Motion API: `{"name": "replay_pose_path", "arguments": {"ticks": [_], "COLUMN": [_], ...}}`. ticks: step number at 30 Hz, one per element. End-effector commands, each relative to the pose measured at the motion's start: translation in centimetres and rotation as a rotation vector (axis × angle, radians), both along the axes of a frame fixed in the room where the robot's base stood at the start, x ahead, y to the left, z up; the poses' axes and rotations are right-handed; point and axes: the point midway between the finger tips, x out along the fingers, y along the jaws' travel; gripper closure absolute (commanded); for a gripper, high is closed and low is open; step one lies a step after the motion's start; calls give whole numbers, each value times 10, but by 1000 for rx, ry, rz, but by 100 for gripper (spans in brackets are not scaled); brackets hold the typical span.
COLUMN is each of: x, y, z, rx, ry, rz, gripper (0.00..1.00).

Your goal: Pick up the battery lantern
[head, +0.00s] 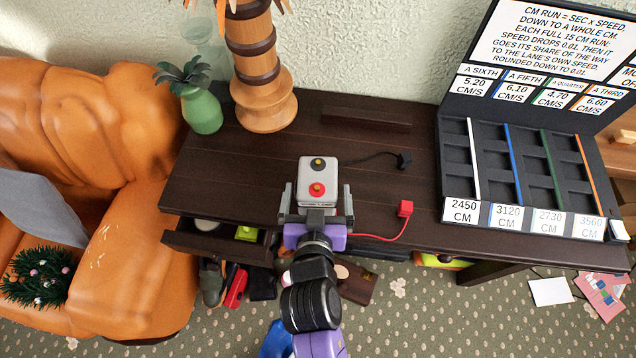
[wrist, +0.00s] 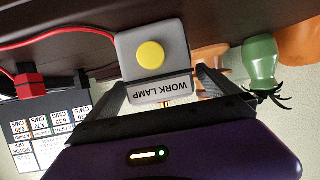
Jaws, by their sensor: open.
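The battery lantern (head: 319,173) is a light grey box on the dark wooden table. Its top has a black and a red terminal. In the wrist view, the lantern (wrist: 165,89) shows a yellow round disc and the upside-down label "WORK LAMP". My gripper (head: 317,199) is open at the lantern's near side, with one finger on its left and one on its right. Narrow gaps show beside the box in the head view. The wrist view also shows my gripper's fingers (wrist: 163,92) flanking it. Whether either finger touches it is unclear.
A black clip (head: 404,159) and a red clip (head: 404,208) lie to the right on leads. A black sorting case (head: 455,150) stands farther right. A wooden column (head: 262,105) and a green vase (head: 202,112) stand behind left. An open drawer (head: 190,241) juts out front left.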

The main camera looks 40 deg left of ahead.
Motion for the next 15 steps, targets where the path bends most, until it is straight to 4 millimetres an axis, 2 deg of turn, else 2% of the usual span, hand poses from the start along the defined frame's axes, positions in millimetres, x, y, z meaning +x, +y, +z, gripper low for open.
{"name": "replay_pose_path", "arguments": {"ticks": [6, 15], "x": [22, 26], "y": [17, 21], "z": [-9, -11], "rx": [-1, -1], "ry": [-1, -1], "rz": [0, 0], "gripper": [0, 0]}}
